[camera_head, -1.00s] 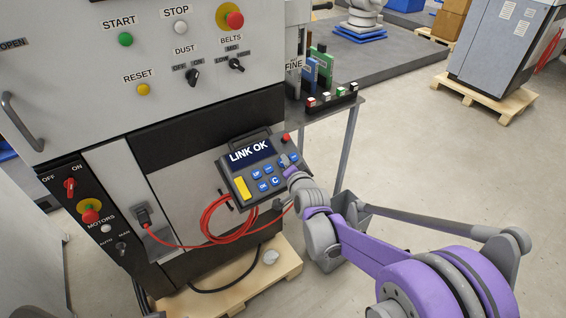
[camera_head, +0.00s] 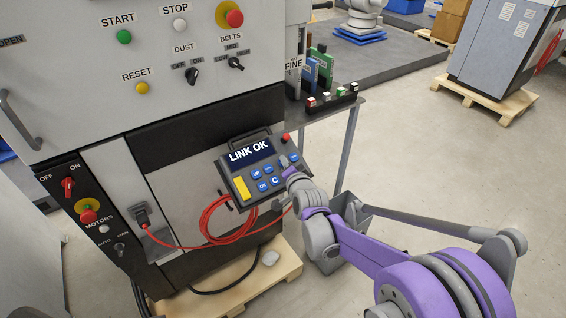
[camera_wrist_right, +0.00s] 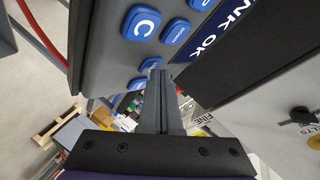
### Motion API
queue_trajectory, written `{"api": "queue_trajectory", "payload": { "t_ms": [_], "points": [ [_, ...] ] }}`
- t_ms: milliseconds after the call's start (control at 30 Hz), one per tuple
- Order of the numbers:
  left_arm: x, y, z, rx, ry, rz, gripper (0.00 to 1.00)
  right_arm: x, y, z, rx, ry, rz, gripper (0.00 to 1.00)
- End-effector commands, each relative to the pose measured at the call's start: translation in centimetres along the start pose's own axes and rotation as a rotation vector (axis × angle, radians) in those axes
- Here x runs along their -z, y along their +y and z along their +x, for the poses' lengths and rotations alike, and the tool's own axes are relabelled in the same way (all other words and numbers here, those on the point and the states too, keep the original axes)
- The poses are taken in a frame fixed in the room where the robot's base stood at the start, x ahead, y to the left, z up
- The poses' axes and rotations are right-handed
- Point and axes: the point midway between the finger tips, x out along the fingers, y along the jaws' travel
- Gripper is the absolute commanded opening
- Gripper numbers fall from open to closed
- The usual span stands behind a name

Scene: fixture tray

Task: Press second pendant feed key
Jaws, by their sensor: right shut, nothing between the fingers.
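The pendant (camera_head: 236,165) hangs tilted on the machine front. Its screen (camera_head: 250,151) reads "LINK OK". It has a yellow block, a red button and several blue keys, among them the C key (camera_head: 275,181), which also shows in the right wrist view (camera_wrist_right: 141,22). My right gripper (camera_head: 286,168) is shut and empty at the pendant's right side, over the right-hand keys. In the right wrist view its fingertips (camera_wrist_right: 160,74) are close to a blue key (camera_wrist_right: 180,68) below the DOWN key (camera_wrist_right: 176,31) and partly hide it. I cannot tell whether they touch. My left gripper is out of view.
A red cable (camera_head: 212,220) loops below the pendant. The machine panel (camera_head: 195,60) with switches and buttons stands above and behind. A side shelf (camera_head: 330,110) with coloured blocks is beyond the pendant. Open floor (camera_head: 430,170) lies to the right.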

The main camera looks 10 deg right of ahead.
Motion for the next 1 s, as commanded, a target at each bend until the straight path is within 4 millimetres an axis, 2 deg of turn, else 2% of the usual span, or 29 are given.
{"api": "queue_trajectory", "payload": {
  "t_ms": [467,1000],
  "points": [
    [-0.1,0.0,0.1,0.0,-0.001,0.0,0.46,-0.1,0.0,0.1,0.0,-0.001,0.001,0.0],
    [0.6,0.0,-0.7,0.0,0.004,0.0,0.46,0.7,-0.7,-0.9,0.0,0.0,0.001,0.0]
  ]
}}
